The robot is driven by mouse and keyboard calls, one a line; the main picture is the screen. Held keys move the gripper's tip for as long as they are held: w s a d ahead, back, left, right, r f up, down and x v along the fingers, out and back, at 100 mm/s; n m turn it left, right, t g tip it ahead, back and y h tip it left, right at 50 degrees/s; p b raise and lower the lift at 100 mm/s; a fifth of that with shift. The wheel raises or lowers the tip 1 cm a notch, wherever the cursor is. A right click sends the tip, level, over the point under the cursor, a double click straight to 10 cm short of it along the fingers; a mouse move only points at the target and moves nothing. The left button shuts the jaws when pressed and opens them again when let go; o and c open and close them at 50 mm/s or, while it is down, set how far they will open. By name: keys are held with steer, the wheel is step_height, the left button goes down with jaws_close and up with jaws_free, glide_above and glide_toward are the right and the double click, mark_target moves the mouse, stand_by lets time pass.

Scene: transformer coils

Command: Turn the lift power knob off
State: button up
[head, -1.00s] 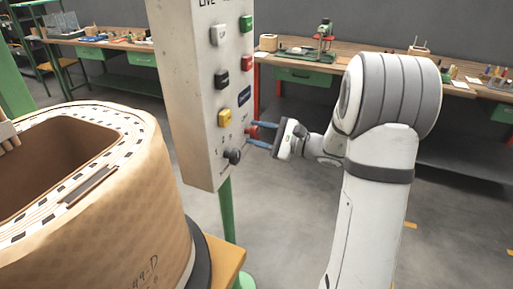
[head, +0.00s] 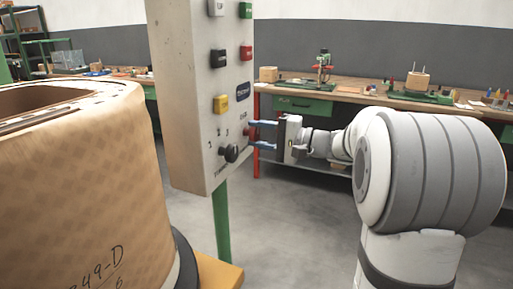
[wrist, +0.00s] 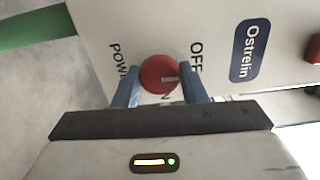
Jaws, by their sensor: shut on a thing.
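The red knob (wrist: 158,75) sits on the pale control panel (wrist: 110,25), with a white pointer mark toward the right of the wrist view. "OFF" is printed at its upper right, a partly hidden "N" below it, and a cut-off "POW" label at its left. My gripper (wrist: 160,88) has its two blue fingers on either side of the knob, shut on it. In the head view my gripper (head: 262,134) reaches in from the right to the panel's edge, and the knob (head: 248,132) shows only partly between the fingers.
The panel also bears a black rotary knob (head: 230,152), a yellow button (head: 221,103) and several other buttons. A large tan coil (head: 80,180) stands close on the left. Workbenches (head: 370,100) line the back, with open grey floor (head: 300,210) before them.

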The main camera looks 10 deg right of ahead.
steer(key=shift+d+n+b, duration=0.1)
steer(key=shift+n+b, duration=0.3)
steer(key=o, duration=1)
steer(key=p+v, duration=0.1)
steer(key=v, duration=0.6)
steer(key=shift+s+d+p, duration=0.25)
steer(key=shift+d+p, duration=0.05)
steer(key=shift+p, duration=0.05)
steer(key=shift+s+f, duration=0.1)
